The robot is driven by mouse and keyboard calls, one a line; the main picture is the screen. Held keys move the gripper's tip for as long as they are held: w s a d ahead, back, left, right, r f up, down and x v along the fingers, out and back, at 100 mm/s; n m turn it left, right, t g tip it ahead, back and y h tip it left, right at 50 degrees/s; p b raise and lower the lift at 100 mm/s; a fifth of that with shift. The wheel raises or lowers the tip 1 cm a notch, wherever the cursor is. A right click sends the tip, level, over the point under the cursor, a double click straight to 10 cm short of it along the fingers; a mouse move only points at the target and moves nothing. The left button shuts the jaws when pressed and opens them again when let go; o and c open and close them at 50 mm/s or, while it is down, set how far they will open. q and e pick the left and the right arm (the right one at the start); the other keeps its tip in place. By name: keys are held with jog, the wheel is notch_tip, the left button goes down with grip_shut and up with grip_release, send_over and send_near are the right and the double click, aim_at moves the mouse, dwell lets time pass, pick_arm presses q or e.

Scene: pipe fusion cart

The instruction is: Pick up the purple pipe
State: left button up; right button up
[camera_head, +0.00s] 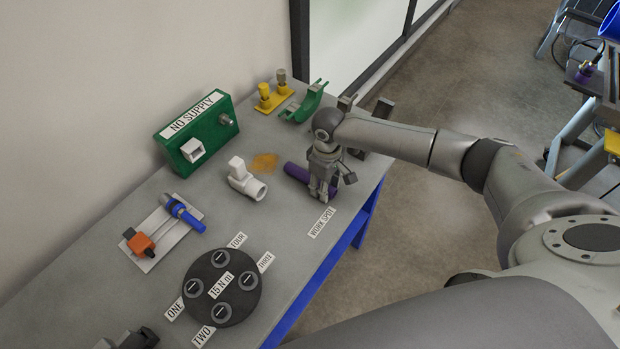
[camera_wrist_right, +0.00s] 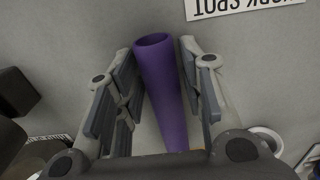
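The purple pipe (camera_head: 296,172) lies on the grey table near its right edge, by the WORK SPOT label. In the right wrist view the pipe (camera_wrist_right: 162,85) runs between the two fingers of my right gripper (camera_wrist_right: 159,90). The fingers are apart, one on each side of the pipe, with gaps visible beside it.
A white elbow fitting (camera_head: 246,180) lies left of the pipe. A green holder (camera_head: 304,102) and yellow fittings (camera_head: 273,97) stand behind. A green NO SUPPLY box (camera_head: 199,133), a blue valve on a plate (camera_head: 182,212) and a black disc (camera_head: 222,287) occupy the left side.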

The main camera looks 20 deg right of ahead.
jog(key=c, duration=0.6)
